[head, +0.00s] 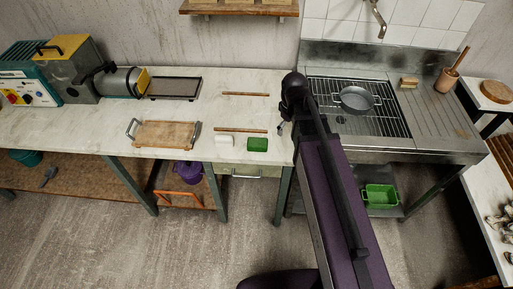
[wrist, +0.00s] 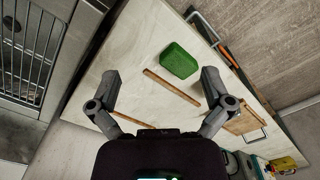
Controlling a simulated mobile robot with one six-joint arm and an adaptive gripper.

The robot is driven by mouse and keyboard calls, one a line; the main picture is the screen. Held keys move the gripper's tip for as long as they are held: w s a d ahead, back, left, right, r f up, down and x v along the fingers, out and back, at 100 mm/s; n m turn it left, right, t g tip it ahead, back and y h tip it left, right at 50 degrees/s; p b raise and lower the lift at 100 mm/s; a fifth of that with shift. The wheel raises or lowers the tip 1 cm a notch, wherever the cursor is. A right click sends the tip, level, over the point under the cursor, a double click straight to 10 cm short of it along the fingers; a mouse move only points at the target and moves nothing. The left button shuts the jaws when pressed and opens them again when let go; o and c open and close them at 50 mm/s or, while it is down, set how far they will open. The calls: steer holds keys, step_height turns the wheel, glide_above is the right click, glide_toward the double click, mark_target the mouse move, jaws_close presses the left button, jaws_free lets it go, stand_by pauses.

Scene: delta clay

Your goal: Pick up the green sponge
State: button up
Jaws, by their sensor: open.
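In the wrist view the sponge (wrist: 180,61) is a green block with rounded corners, beyond and between my fingertips. My gripper (wrist: 160,77) is open and empty, its two fingers spread wide, apart from the sponge. In the head view my gripper is mostly hidden by my arm, above the worktop's right end, to the right of the sponge.
Two wooden sticks (head: 241,130) (head: 246,94) lie on the worktop near the sponge. A wooden tray with handles (head: 165,134) is farther left. The steel sink unit (head: 440,125) holds a rack with a pan (head: 356,100). Worktop behind the sponge is mostly clear.

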mark_target(257, 142)
steer(key=w+a+f+n+b, duration=0.2)
steer(key=w+a+n, duration=0.4)
steer(key=a+n, duration=0.3)
steer(key=shift+a+f+b, duration=0.35)
steer(key=shift+a+f, duration=0.4)
steer(key=shift+a, duration=0.3)
steer(key=shift+f, duration=0.1)
step_height(257, 142, down, 8)
steer(key=b, duration=0.8)
steer(key=shift+f+b, duration=0.2)
steer(key=shift+b, duration=0.15)
steer(key=shift+d+f+b, duration=0.15)
steer(key=shift+f+b, duration=2.45)
steer(key=c, duration=0.8)
